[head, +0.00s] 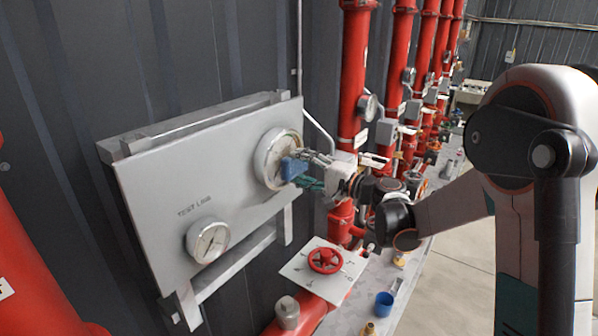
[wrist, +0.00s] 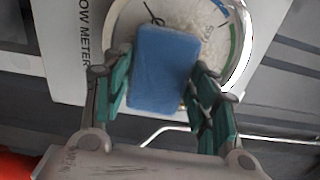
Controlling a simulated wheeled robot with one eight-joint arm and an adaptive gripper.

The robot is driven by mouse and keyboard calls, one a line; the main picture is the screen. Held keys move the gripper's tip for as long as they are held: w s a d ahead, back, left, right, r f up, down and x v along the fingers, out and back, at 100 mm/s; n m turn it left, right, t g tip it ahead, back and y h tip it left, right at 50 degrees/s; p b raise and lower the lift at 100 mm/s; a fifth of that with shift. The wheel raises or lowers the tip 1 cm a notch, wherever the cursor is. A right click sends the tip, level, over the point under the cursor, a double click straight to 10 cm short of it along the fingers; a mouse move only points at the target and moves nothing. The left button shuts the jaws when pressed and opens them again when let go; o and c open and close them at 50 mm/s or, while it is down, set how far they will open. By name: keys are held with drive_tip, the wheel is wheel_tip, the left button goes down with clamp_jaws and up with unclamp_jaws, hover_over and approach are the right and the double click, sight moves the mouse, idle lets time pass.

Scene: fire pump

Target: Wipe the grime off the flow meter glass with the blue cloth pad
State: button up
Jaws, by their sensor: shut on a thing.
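The flow meter (head: 270,150) is a round dial at the upper right of the grey test panel. My gripper (head: 304,172) is in front of it, shut on the blue cloth pad (head: 292,168). In the wrist view the pad (wrist: 163,68) sits between the green fingers of my gripper (wrist: 160,88) and covers the middle and lower part of the flow meter dial (wrist: 205,18). Pale speckled grime (wrist: 184,18) shows on the glass above the pad. The pad is at the glass; I cannot tell whether it touches. The dial beneath the pad is hidden.
A smaller gauge (head: 208,241) is on the lower left of the panel (head: 165,175). Red pipes (head: 354,70) stand close to the right.

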sight(288, 162)
drive_tip(key=shift+s+a+r+b, duration=0.35)
drive_tip(key=shift+s+a, duration=0.45)
drive_tip(key=shift+s, duration=0.2)
drive_tip(key=shift+s+a+r+b, duration=0.2)
drive_tip(key=shift+s+a+b, duration=0.1)
drive_tip(key=shift+s+a, duration=0.6)
drive_tip(key=shift+s+a+r+b, duration=0.35)
drive_tip(key=shift+s+a, duration=0.35)
drive_tip(key=shift+s, duration=0.4)
drive_tip(key=shift+s+r+p, duration=0.1)
drive_tip(key=shift+r+p, duration=0.45)
drive_tip(key=shift+r, duration=0.35)
drive_tip(key=shift+w+d+f+b, duration=0.15)
drive_tip(key=shift+w+d+b, duration=0.25)
drive_tip(key=shift+w+d, duration=0.8)
drive_tip(key=w+d+b, duration=0.1)
drive_tip(key=w+d, duration=0.3)
drive_tip(key=w, duration=0.2)
drive_tip(key=shift+w+d, duration=0.3)
drive_tip(key=shift+d, duration=0.05)
drive_tip(key=shift+b+v, duration=0.45)
drive_tip(key=shift+v, duration=2.55)
